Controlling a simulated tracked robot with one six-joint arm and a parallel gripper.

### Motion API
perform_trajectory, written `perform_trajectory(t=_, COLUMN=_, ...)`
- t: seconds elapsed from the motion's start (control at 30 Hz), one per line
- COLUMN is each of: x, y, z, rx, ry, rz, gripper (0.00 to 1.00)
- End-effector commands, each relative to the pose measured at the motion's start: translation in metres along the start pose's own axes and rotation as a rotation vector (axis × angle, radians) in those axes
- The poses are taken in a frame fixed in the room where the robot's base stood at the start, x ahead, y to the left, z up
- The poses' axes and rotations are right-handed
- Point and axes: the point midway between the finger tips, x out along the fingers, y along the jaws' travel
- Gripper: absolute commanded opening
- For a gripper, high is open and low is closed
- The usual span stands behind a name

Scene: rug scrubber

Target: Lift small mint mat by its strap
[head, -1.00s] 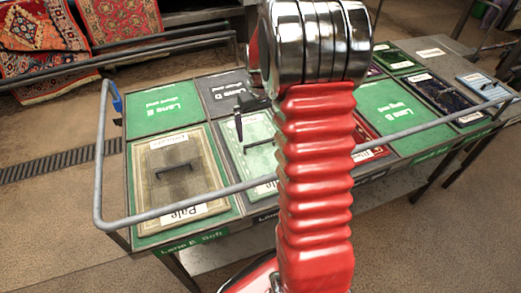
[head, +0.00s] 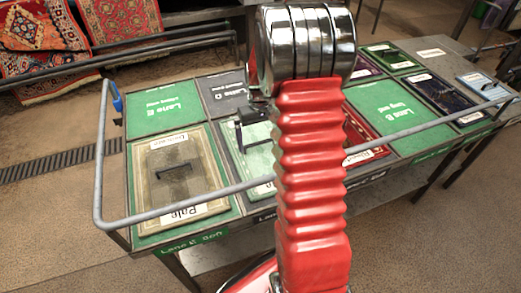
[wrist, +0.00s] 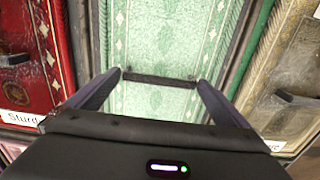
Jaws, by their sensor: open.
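The small mint mat (wrist: 165,40) has a pale patterned border and lies flat in its lane. In the head view the mint mat (head: 262,160) is partly hidden by my red arm and gripper. Its dark strap (wrist: 145,78) runs crosswise over the mat in the wrist view. My gripper (wrist: 160,79) is open, with one fingertip near each end of the strap; I see no contact, and the height gap cannot be told. In the head view my gripper (head: 245,135) shows as a dark shape over the mat.
A red mat (wrist: 35,55) lies left and a worn beige mat (wrist: 295,75) right in the wrist view, each with its own handle. In the head view a grey rail (head: 225,190) runs round the table. Green Lane E (head: 163,103) and Lane B (head: 390,112) panels are bare.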

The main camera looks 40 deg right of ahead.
Motion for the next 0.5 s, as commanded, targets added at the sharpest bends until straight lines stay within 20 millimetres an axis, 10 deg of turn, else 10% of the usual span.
perform_trajectory(t=0.5, x=-0.0003, y=0.0004, z=0.0, rx=0.001, ry=0.0, rz=0.0, gripper=0.73)
